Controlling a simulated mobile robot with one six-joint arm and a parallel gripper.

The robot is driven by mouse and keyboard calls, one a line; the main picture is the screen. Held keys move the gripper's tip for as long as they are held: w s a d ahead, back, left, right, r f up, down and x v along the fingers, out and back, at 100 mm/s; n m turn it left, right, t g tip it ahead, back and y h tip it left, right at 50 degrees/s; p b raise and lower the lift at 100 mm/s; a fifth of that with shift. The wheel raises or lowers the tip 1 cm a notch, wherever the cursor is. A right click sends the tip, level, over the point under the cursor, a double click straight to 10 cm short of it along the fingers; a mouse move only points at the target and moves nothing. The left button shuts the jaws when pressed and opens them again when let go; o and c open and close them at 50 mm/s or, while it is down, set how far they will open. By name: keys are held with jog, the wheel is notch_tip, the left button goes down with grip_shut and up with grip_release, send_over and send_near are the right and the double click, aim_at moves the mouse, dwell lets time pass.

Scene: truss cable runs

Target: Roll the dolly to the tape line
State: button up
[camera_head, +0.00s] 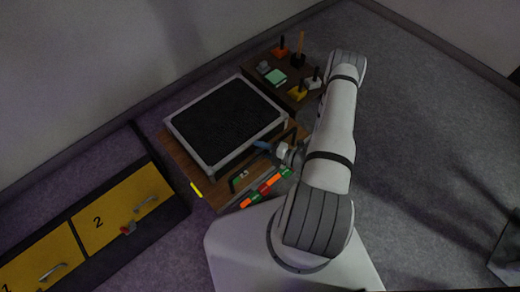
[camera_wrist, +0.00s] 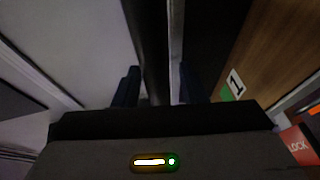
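A wooden board (camera_head: 176,146), which looks like the dolly, lies left of my arm in the head view. It bears a black-topped case (camera_head: 225,118) with a silver rim. A dark handle bar (camera_head: 237,176) stands at its near side. A short yellow strip (camera_head: 196,189) shows at the board's left edge; I cannot tell if it is the tape line. My gripper (camera_wrist: 159,84) is close to the board's near side, fingers apart. In the wrist view a dark bar (camera_wrist: 152,35) shows in line with the gap between the fingers; contact cannot be told.
A cabinet with yellow drawers (camera_head: 100,222) stands at the lower left. A dark shelf with small tools (camera_head: 285,78) is behind the case. Red, orange and green pieces (camera_head: 266,188) lie at the near edge. A red LOCK label (camera_wrist: 298,145) shows at right.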

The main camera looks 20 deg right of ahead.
jog(key=shift+s, duration=0.1)
jog(key=p+v, duration=0.1)
jog(key=v, duration=0.6)
jog(key=shift+s+d+p, duration=0.2)
jog(key=shift+p, duration=0.15)
jog(key=shift+r, duration=0.15)
jog(key=w+a+r+n+g+p, duration=0.15)
jog(key=r+n+g+p, duration=0.25)
jog(key=r+n, duration=0.55)
jog(key=a+r+n+g+p, duration=0.2)
jog(key=r+n+g+p, duration=0.25)
jog(key=r, duration=0.95)
jog(key=w+a+r+n+g+p, duration=0.1)
jog(key=a+r+n+g+p, duration=0.15)
jog(key=r+n, duration=0.75)
jog(key=s+a+r+n+h+p, duration=0.1)
jog(key=s+r+n+h+p, duration=0.2)
jog(key=r+n, duration=0.4)
jog(key=s+a+r+n+t+h+p, duration=0.1)
jog(key=s+r+n+h+p, duration=0.3)
jog(key=r, duration=1.4)
jog(key=s+a+r+n+t+h+p, duration=0.1)
jog(key=s+r+n+h+p, duration=0.2)
jog(key=r+n+p, duration=0.4)
notch_tip(320, 180, up, 6)
jog(key=n+h, duration=0.1)
jog(key=n, duration=0.2)
jog(key=shift+s+n, duration=0.4)
jog(key=shift+s, duration=0.1)
